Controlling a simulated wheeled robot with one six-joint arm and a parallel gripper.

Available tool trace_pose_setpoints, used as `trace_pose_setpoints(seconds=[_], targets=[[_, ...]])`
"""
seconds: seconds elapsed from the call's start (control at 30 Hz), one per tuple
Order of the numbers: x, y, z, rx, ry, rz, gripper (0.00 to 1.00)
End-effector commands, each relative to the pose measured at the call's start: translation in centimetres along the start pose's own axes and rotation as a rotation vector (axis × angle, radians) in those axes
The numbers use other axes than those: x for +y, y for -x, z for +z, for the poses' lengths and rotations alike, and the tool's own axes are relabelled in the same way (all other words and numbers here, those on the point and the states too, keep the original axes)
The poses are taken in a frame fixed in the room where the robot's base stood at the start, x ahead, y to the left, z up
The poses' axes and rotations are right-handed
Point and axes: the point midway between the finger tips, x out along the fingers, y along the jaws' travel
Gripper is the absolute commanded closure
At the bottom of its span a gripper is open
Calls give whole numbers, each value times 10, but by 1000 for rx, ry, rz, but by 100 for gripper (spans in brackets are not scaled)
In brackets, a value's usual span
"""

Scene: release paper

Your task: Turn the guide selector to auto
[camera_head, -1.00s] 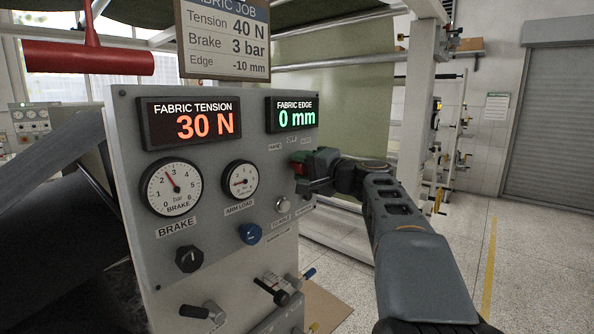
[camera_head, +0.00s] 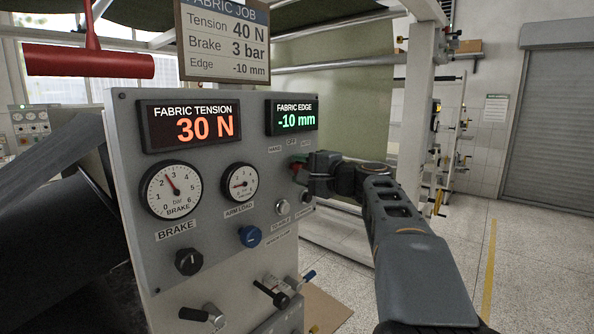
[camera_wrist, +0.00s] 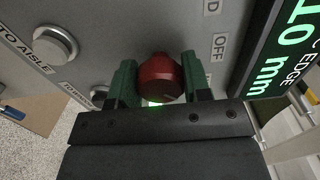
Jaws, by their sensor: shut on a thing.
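The guide selector is a red knob (camera_wrist: 160,76) on the grey panel, under the HAND, OFF and AUTO labels in the head view. My gripper (camera_wrist: 160,88) is shut on it, one green finger on each side. In the head view my gripper (camera_head: 302,168) hides most of the knob. The OFF label (camera_wrist: 220,46) shows beside the knob in the wrist view. I cannot tell for sure which label the knob points to. The fabric edge display (camera_head: 292,116) reads -10 mm.
The fabric tension display (camera_head: 190,125) reads 30 N. A job sign (camera_head: 222,42) lists 40 N, 3 bar and -10 mm. A blue knob (camera_head: 250,236), a black brake knob (camera_head: 188,262) and push buttons share the panel. Levers (camera_head: 272,292) stick out below.

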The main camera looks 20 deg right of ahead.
Motion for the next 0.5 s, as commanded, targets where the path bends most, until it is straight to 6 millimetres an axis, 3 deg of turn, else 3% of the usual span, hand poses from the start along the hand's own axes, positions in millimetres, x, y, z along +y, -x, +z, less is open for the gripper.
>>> trace_pose_setpoints(seconds=[0.03, 0.07, 0.1, 0.3, 0.5], targets=[[-2, 1, -1, 5, 0, -3, 80], [-2, 1, -1, 5, 0, -3, 54], [-2, 1, -1, 4, 0, -3, 50], [0, 0, 0, 0, 0, -1, 31], [0, -1, 1, -2, 0, 0, 30]])
